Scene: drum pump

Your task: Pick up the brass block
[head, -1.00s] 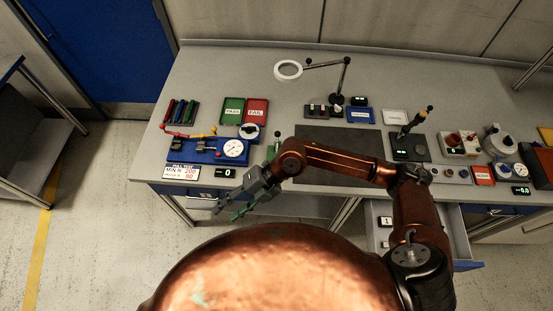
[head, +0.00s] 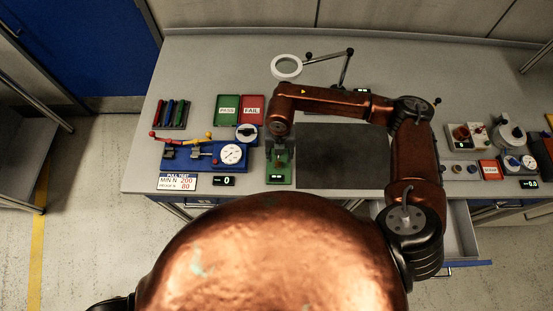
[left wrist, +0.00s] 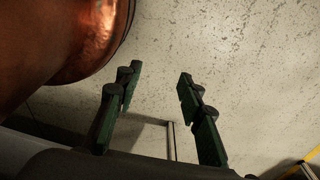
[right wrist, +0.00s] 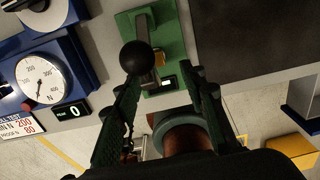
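A small brass-coloured piece (right wrist: 158,36) shows on the green fixture (right wrist: 180,18), partly hidden behind a grey lever with a black ball knob (right wrist: 137,57); I cannot tell for sure that it is the brass block. The green fixture also shows in the head view (head: 279,176), under my right wrist. My right gripper (right wrist: 162,88) is open, with its fingers pointing at the fixture and the ball knob near the left fingertip; nothing is clearly held. In the head view my right gripper (head: 280,143) is mostly hidden. My left gripper (left wrist: 160,74) is open and empty above the floor.
The blue pull tester (head: 205,155) with its dial stands left of the fixture. A dark mat (head: 343,157) lies right of it, bare. Green and red trays (head: 227,108) and a ring lamp (head: 286,67) are behind. An open drawer (head: 462,232) juts out at the right front.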

